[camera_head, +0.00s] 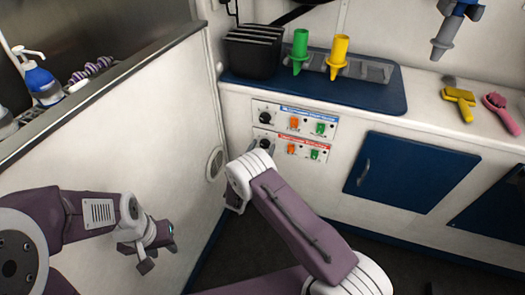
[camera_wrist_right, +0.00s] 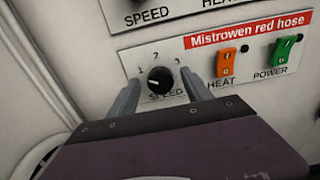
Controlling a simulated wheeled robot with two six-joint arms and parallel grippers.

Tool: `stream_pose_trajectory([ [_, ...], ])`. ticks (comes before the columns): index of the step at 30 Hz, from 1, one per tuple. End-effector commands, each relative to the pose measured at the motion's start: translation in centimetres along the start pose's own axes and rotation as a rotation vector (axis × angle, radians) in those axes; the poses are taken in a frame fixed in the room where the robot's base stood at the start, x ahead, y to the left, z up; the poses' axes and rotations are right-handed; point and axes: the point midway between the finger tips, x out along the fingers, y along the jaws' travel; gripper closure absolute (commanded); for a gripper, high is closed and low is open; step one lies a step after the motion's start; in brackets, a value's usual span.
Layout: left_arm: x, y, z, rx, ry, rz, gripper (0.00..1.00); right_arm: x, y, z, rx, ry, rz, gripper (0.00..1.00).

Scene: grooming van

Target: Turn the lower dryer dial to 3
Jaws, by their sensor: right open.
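The lower dryer dial (camera_wrist_right: 160,80) is a round black knob on the panel with the red "Mistrowen red hose" label. The numbers 1, 2 and 3 arc above it. Its pale mark points left, toward the 1 side. In the head view the dial (camera_head: 264,144) shows just above my right wrist. My right gripper (camera_wrist_right: 162,88) is open, with one finger on each side of the dial. I cannot tell whether the fingers touch it. In the head view my right arm hides most of this gripper. My left gripper (camera_head: 158,258) is open and empty at the lower left.
The upper dial (camera_head: 265,118) sits close above, on the blue-labelled panel. An orange HEAT switch (camera_wrist_right: 226,64) and a green POWER switch (camera_wrist_right: 283,50) are right of the lower dial. A white wall (camera_head: 150,130) stands close on the left. A blue cabinet door (camera_head: 410,172) is right.

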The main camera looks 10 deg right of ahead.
Motion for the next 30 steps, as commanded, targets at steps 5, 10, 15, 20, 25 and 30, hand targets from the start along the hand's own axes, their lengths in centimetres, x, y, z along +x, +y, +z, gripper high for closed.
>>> stream_pose_trajectory([
  [5, 0.03, 0.00, 0.00, 0.000, 0.000, 0.000, 0.64, 0.23, -0.01, 0.08, -0.001, 0.000, 0.000, 0.42],
  [10, 0.02, 0.00, 0.00, 0.000, 0.000, 0.000, 0.64, 0.21, 0.00, 0.08, 0.000, 0.000, 0.000, 0.67],
  [15, 0.02, 0.00, 0.00, 0.000, 0.000, 0.000, 0.64, 0.19, 0.00, 0.07, 0.000, 0.000, 0.000, 1.00],
  [20, 0.03, 0.00, 0.00, 0.000, 0.000, 0.000, 0.64, 0.18, -0.01, 0.06, 0.012, 0.000, 0.000, 1.00],
  [25, 0.04, 0.00, 0.00, 0.000, 0.000, 0.000, 0.64, 0.18, -0.04, 0.03, 0.073, 0.000, 0.000, 1.00],
  [30, 0.06, 0.00, 0.00, 0.000, 0.000, 0.000, 0.64, 0.18, -0.09, 0.00, 0.192, 0.001, 0.000, 1.00],
])
